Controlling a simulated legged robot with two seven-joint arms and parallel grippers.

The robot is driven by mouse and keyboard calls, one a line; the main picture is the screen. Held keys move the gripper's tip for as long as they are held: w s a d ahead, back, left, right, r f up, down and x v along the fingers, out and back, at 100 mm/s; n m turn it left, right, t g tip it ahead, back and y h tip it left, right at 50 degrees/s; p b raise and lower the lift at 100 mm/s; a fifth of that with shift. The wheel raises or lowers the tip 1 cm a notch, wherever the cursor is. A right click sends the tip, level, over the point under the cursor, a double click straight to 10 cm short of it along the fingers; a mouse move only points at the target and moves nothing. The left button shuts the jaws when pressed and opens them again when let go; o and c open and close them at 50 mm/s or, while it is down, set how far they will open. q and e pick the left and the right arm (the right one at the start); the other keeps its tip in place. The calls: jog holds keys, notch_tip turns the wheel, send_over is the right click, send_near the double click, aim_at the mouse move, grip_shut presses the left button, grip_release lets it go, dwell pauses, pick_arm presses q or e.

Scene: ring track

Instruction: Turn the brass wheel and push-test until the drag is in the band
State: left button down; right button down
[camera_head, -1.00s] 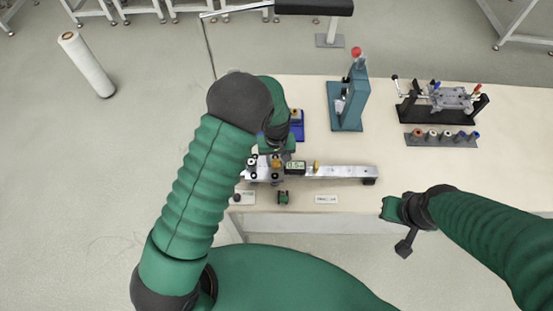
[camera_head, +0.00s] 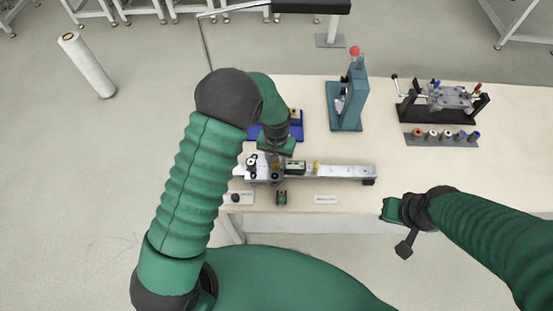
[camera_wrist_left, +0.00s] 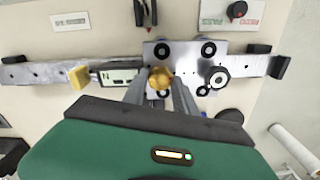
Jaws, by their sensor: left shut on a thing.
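The brass wheel (camera_wrist_left: 160,78) sits on a silver carriage (camera_wrist_left: 176,52) astride a metal rail (camera_wrist_left: 45,73). My left gripper (camera_wrist_left: 160,92) is shut on the wheel, with one finger on each side of it in the left wrist view. In the head view my left gripper (camera_head: 276,154) hangs over the carriage and largely hides the wheel. A small display (camera_wrist_left: 118,75) stands beside the carriage; its reading is not clear. A yellow block (camera_wrist_left: 78,79) is on the rail. My right gripper (camera_head: 391,208) is off the table's front edge, apart from everything; its jaws are not clear.
A teal press (camera_head: 346,105) with a red knob stands behind the rail. A black-based fixture (camera_head: 440,102) and a rack of coloured pegs (camera_head: 440,139) are at right. A green-and-black piece (camera_head: 281,197) and a label plate (camera_head: 326,199) lie in front. The table's right front is clear.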

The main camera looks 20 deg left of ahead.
pick_arm(q)
jog(key=shift+s+m, duration=0.1)
jog(key=shift+m, duration=0.9)
jog(key=shift+d+f, duration=0.1)
jog(key=c, duration=1)
grip_release()
jog(key=shift+r, duration=0.4)
notch_tip(320, 180, up, 16)
jog(key=b, duration=0.2)
